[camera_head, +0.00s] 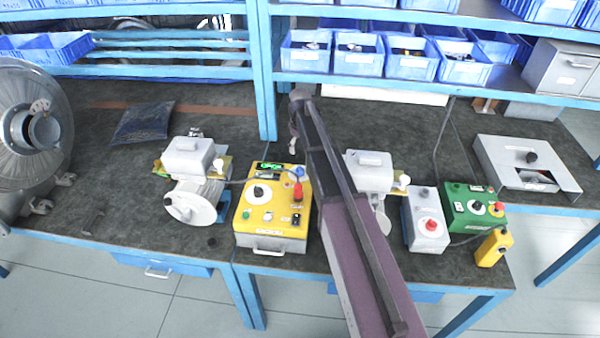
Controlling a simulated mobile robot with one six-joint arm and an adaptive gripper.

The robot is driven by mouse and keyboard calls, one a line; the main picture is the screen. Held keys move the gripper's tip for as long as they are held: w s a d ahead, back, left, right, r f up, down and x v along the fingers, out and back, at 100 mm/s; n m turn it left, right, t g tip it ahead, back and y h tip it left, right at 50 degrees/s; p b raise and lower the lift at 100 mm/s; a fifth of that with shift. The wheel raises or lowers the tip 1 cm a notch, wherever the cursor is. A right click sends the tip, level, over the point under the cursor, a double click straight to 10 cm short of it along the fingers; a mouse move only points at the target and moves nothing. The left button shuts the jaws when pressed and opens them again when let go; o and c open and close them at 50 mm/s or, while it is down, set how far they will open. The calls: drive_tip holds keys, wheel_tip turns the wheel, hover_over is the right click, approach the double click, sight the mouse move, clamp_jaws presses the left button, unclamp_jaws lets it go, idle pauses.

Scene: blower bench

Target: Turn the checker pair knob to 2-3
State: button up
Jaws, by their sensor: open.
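The checker (270,222) is a yellow-topped box with a grey front handle, standing on the bench left of my arm. A black knob (259,191) on a pale round dial sits at its upper left. A second, smaller black control (296,219) is at its lower right. A green-lit display and a red plug (298,191) are also on top. The dial marks are too small to read, so I cannot tell the knob's setting. My gripper (294,146) shows small and partly hidden at my arm's far end, beyond the checker and apart from the knob. It is open.
A blower motor with a white disc (193,203) stands left of the checker, its cable running to the checker. Another motor (369,172) is partly behind my arm. A grey box (426,220) and a green box (473,207) stand at right. A blue shelf (400,83) spans the back.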

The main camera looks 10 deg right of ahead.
sight(300, 167)
drive_tip(key=shift+f+b, duration=5.35)
drive_tip(key=shift+f, duration=0.3)
drive_tip(key=c, duration=1.1)
